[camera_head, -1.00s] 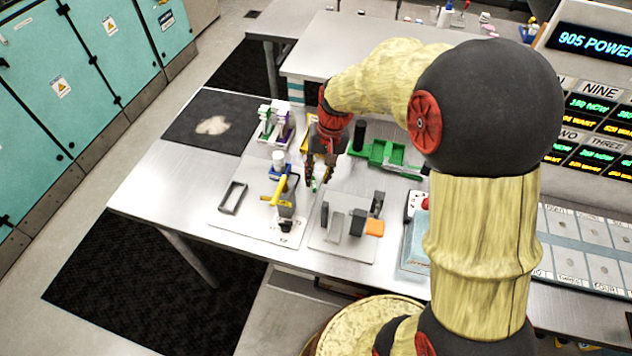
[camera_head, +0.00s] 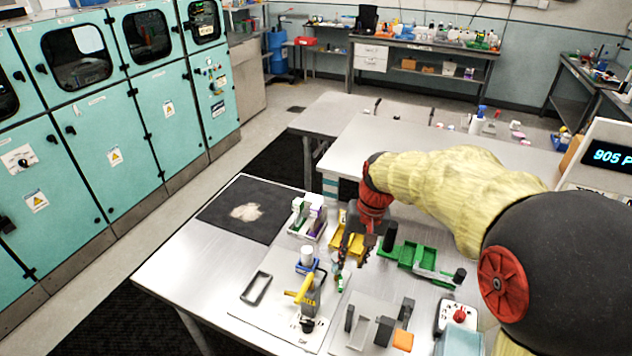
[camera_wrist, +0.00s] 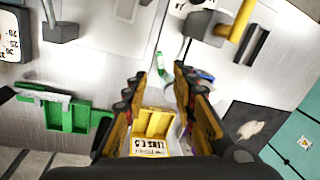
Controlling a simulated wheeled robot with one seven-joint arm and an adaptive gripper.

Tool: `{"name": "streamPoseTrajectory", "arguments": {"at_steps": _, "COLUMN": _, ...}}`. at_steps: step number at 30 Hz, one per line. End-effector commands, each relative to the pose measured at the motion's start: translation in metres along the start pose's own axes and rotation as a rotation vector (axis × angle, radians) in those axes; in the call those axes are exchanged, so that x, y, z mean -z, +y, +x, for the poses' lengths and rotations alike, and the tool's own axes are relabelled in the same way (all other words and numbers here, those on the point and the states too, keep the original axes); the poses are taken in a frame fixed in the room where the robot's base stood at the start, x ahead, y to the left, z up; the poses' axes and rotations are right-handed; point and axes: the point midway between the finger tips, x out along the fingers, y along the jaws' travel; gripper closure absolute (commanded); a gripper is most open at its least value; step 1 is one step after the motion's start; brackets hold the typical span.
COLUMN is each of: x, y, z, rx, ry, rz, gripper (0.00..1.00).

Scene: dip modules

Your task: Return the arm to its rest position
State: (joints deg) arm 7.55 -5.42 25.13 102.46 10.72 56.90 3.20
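My arm, in a yellow sleeve with black and red joints, reaches from the right over the metal table (camera_head: 190,262). My gripper (camera_head: 348,260) points down over the middle of the table in the head view. In the wrist view my gripper (camera_wrist: 163,78) has its two fingers apart, with no object held between them. A yellow bin (camera_wrist: 152,127) shows between the fingers, farther down. A small green and white item (camera_wrist: 159,64) lies beyond the fingertips. I cannot tell the exact height of the fingertips above the table.
A green fixture (camera_head: 411,256) stands right of my gripper, and a rack with white and purple items (camera_head: 309,216) stands left. A yellow-handled device (camera_head: 306,291) and an open dark frame (camera_head: 256,288) are in front. A black mat (camera_head: 222,216) lies far left.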

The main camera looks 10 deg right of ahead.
Motion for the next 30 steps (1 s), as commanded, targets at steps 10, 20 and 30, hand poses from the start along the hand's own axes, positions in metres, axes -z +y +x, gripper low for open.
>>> {"name": "streamPoseTrajectory", "arguments": {"at_steps": 10, "x": -0.046, "y": 0.020, "z": 0.002, "rx": -0.053, "ry": 0.001, "rz": -0.062, "gripper": 0.73}}
{"name": "streamPoseTrajectory", "arguments": {"at_steps": 20, "x": -0.139, "y": 0.028, "z": -0.058, "rx": -0.102, "ry": 0.186, "rz": -0.203, "gripper": 0.73}}
{"name": "streamPoseTrajectory", "arguments": {"at_steps": 30, "x": -0.201, "y": 0.027, "z": -0.106, "rx": -0.096, "ry": 0.415, "rz": -0.303, "gripper": 0.73}}
